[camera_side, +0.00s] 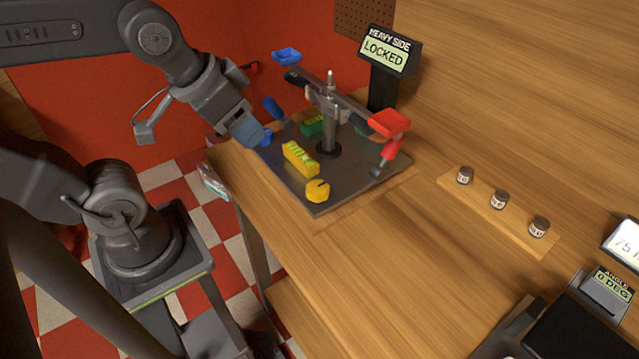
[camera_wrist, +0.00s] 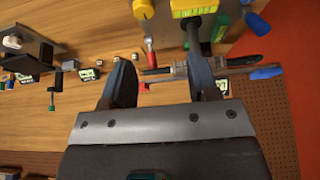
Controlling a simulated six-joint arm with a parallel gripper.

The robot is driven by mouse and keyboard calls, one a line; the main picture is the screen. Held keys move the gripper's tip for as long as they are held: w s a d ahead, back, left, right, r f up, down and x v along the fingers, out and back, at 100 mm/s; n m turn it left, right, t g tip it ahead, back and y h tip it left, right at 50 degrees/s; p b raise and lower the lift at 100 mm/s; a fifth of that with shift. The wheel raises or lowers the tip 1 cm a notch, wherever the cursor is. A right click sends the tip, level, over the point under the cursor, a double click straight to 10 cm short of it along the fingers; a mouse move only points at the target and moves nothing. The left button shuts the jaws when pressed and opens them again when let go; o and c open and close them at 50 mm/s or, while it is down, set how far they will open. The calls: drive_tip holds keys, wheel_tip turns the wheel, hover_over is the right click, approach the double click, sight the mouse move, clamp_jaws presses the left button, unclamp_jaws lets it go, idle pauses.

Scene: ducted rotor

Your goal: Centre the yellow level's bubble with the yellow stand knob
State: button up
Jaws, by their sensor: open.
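The yellow level (camera_side: 300,158) lies on the dark stand plate (camera_side: 345,186), left of the rotor post. Its bubble is too small to read. The yellow stand knob (camera_side: 318,190) sits near the plate's front corner, just beyond the level's near end. In the wrist view, the level (camera_wrist: 193,8) and the knob (camera_wrist: 143,8) show at the top edge, partly cut off. My gripper (camera_side: 262,138) is at the plate's left edge, up and left of the yellow level and apart from the knob. In the wrist view its two fingers (camera_wrist: 160,72) are spread, with nothing held.
The rotor beam carries a blue tray (camera_side: 287,56) and a red tray (camera_side: 389,122) over the plate. A green level (camera_side: 313,124) lies behind. A display (camera_side: 389,50) reads "HEAVY SIDE LOCKED". Small jars (camera_side: 498,200) stand on a wooden strip at right. The table before the plate is clear.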

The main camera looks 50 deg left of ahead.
drive_tip(key=shift+o, duration=1.3)
drive_tip(key=shift+w+r, duration=0.1)
drive_tip(key=shift+w, duration=0.1)
drive_tip(key=shift+o, duration=0.2)
drive_tip(key=w+d+m+g, duration=0.2)
drive_tip(key=w+m+g, duration=0.1)
drive_tip(key=w, duration=0.3)
drive_tip(key=shift+f+m, duration=0.2)
drive_tip(key=shift+m, duration=0.6)
drive_tip(key=m+g, duration=0.2)
drive_tip(key=m, duration=0.1)
hover_over(318, 187)
wheel_tip(318, 187, down, 2)
drive_tip(key=shift+g, duration=0.3)
wheel_tip(318, 187, down, 14)
drive_tip(key=shift+c, duration=0.3)
drive_tip(key=c, duration=0.9)
